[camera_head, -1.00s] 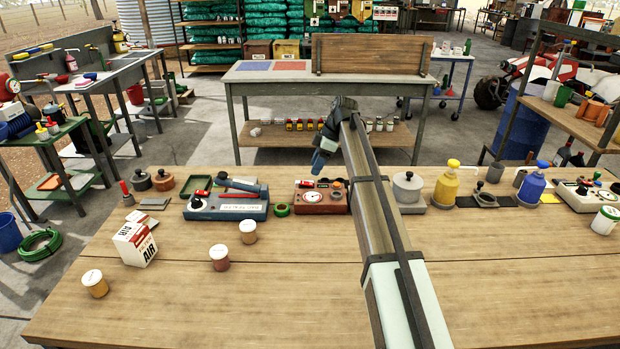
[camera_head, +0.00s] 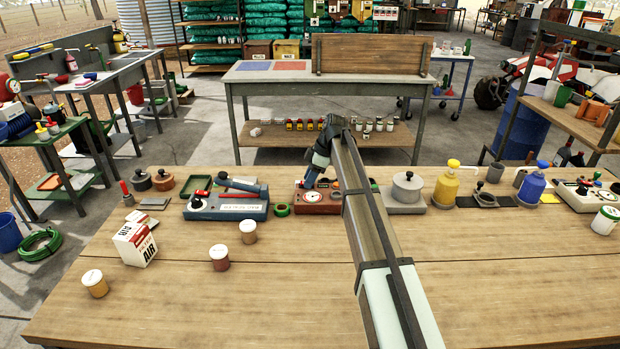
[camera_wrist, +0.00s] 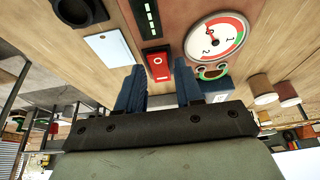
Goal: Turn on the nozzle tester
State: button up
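A red-brown box with a round white gauge (camera_head: 320,201), which looks like the nozzle tester, stands at the back of the bench; I read no name on it. In the wrist view its panel (camera_wrist: 185,12) shows a gauge (camera_wrist: 214,40), a red rocker switch (camera_wrist: 158,68) and a dark strip with small light marks (camera_wrist: 150,22). My gripper (camera_head: 309,184) points down over the box's left part. In the wrist view its blue fingers (camera_wrist: 159,88) are apart, with the switch showing just beyond the gap between them. Nothing is held. I cannot tell if the fingertips touch the panel.
A grey pot-like device (camera_head: 406,190) and a yellow pump bottle (camera_head: 446,185) stand to the right. Jars and an AIR carton (camera_head: 134,244) sit at front left. The bench front is mostly clear.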

grip_shut()
jog(key=shift+a+r+h, duration=0.1)
jog(key=shift+a+h, duration=0.3)
jog(key=shift+h, duration=0.6)
jog(key=shift+a+h, duration=0.25)
jog(key=shift+h, duration=0.95)
jog(key=shift+o, duration=1.4)
grip_release()
